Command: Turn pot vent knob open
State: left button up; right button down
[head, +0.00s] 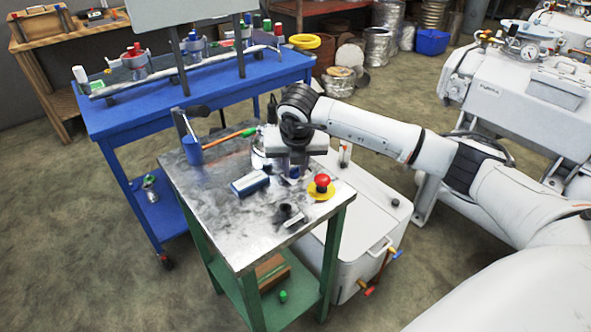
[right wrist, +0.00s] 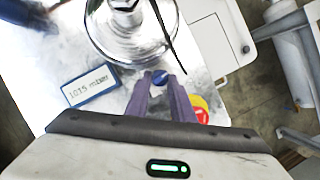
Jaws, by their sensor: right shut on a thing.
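The pot (right wrist: 128,32), a round clear vessel with a metal fitting on its lid, fills the top of the right wrist view. In the head view its left side (head: 259,158) shows beside my right gripper, which hides much of it. The right gripper also shows in the head view (head: 292,171), reaching down over the table. My left gripper is in neither view.
The metal-topped table (head: 225,212) also holds a gauge (right wrist: 91,87) reading 1015 mbar, a red emergency button (head: 323,180) on a yellow base, and a dark fitting (head: 290,214) near the front. A white cooler-like box (head: 365,245) stands at right, a blue bench (head: 115,118) behind.

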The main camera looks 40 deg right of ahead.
jog(key=shift+r+m, duration=0.1)
jog(key=shift+m, duration=0.3)
jog(key=c, duration=1.5)
grip_release()
jog(key=shift+c, duration=0.2)
jog(key=shift+a, duration=0.15)
